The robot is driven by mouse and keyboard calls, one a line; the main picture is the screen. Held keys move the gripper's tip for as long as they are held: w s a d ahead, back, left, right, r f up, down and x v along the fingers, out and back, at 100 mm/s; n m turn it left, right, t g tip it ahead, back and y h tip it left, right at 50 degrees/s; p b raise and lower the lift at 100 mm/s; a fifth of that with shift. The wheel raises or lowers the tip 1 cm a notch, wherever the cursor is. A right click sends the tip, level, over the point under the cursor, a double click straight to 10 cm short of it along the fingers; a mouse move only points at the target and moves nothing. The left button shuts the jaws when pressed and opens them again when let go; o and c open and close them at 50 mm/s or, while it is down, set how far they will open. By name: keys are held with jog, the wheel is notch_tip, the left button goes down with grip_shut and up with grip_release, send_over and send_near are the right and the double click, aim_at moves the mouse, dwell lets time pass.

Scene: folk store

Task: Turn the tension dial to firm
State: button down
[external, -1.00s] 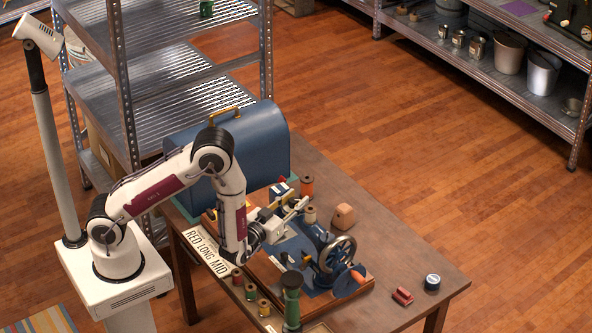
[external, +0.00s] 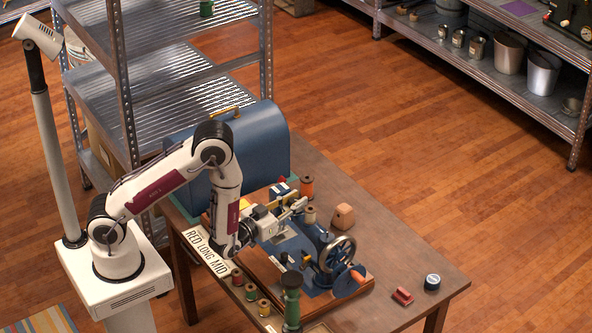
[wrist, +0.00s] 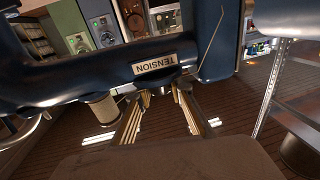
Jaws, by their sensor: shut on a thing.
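A blue sewing machine (external: 318,247) with a handwheel stands on a wooden base on the table. In the wrist view its dark blue arm (wrist: 90,69) crosses the picture, with a TENSION label (wrist: 155,65) upside down on it. My gripper (external: 297,207) reaches the machine's head end from the left. In the wrist view my gripper (wrist: 163,94) has its two fingers at the tension dial, just below the label, and is shut on it. The dial is mostly hidden between the fingertips, and its setting cannot be read.
A large blue domed case (external: 250,148) stands behind my arm.

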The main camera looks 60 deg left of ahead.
aim_at(294, 200)
jog(key=shift+r+m+h, duration=0.1)
jog(key=shift+m+h, duration=0.5)
jog(key=shift+h, duration=0.3)
jog(key=c, duration=2)
grip_release()
jog(key=shift+c, duration=0.2)
jog(key=shift+r, duration=0.1)
jog(key=shift+r, duration=4.85)
